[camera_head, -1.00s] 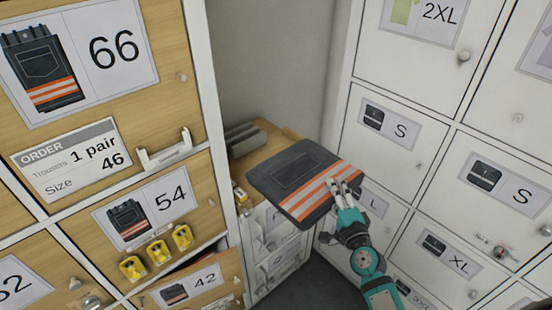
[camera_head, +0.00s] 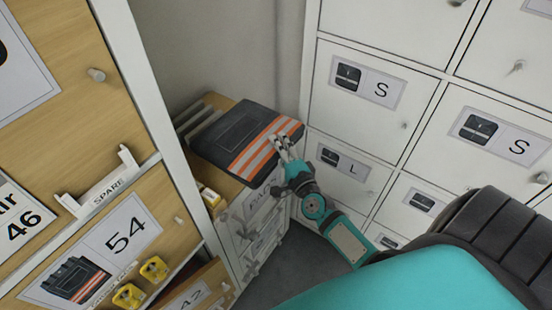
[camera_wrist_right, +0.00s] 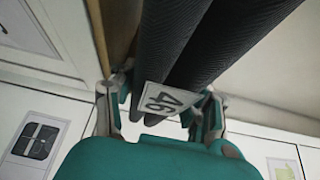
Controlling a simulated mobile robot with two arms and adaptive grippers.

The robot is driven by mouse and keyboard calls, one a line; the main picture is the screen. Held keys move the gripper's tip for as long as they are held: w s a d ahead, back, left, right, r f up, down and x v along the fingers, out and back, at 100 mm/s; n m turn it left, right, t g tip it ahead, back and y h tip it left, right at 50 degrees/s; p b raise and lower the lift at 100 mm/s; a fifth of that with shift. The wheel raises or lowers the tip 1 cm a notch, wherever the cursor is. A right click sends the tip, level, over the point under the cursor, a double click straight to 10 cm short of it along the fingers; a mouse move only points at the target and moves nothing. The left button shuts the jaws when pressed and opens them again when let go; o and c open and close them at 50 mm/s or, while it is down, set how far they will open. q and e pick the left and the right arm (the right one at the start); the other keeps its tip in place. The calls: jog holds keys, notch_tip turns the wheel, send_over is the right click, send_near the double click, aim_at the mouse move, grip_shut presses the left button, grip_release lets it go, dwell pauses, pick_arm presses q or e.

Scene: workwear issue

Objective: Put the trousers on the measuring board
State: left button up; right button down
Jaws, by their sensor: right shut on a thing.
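The folded dark trousers (camera_head: 240,134) with orange and pale stripes are over the wooden-topped low cabinet in the corner. My right gripper (camera_head: 288,145) is shut on their striped edge. I cannot tell whether the trousers touch the surface below. I cannot clearly identify the measuring board; grey ridged pieces (camera_head: 196,117) show behind the trousers. My left gripper is not in view.
Wooden lockers with size labels (camera_head: 118,240) stand on the left, one drawer (camera_head: 205,290) pulled partly open. White lockers (camera_head: 375,120) stand on the right. Grey floor (camera_head: 285,272) lies below.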

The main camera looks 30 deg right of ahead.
notch_tip(320, 180, down, 4)
jog(key=shift+w+r+b, duration=0.1)
jog(key=shift+r+b, duration=0.05)
jog(key=shift+b, duration=0.7)
jog(key=c, duration=0.6)
grip_release()
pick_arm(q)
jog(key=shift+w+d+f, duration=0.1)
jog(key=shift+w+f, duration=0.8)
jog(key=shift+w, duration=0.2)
